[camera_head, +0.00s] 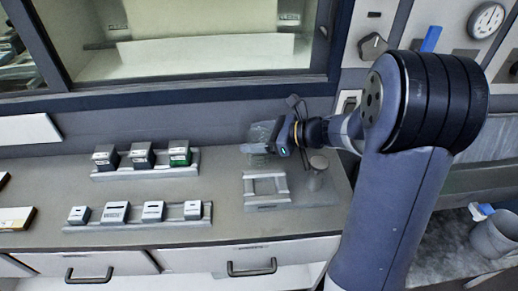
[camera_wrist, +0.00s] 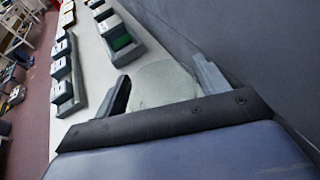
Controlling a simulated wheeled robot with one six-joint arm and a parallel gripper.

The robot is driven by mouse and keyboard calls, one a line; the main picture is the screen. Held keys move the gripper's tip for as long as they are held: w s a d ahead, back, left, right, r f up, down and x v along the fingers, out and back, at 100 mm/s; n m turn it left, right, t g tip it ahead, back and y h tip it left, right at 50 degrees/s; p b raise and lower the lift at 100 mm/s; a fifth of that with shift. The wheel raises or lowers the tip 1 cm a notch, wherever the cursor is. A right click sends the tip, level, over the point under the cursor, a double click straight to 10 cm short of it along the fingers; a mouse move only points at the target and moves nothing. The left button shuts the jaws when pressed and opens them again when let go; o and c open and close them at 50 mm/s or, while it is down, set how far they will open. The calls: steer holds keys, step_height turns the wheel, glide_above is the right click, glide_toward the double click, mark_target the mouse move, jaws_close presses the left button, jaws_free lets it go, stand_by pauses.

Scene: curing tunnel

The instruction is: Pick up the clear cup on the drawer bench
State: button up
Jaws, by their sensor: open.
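The clear cup (camera_head: 262,131) stands at the back of the drawer bench (camera_head: 225,215), near the back wall. It is see-through and hard to make out in the head view. In the wrist view the pale round cup (camera_wrist: 160,85) lies between the two fingers. My gripper (camera_head: 257,146) is open and comes in from the right, level with the cup. In the wrist view the fingers of my gripper (camera_wrist: 164,84) stand apart on either side of the cup, and the palm hides its near part. I cannot tell whether either finger touches it.
Two racks of small boxes, a back rack (camera_head: 145,173) and a front rack (camera_head: 137,224), stand left on the bench. An empty grey frame (camera_head: 265,200) and a grey round-topped post (camera_head: 318,163) are close to my gripper. The wall (camera_head: 200,122) is just behind.

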steer(key=shift+w+a+f, duration=0.15)
steer(key=shift+a+f, duration=0.05)
steer(key=shift+a, duration=0.25)
steer(key=c, duration=0.7)
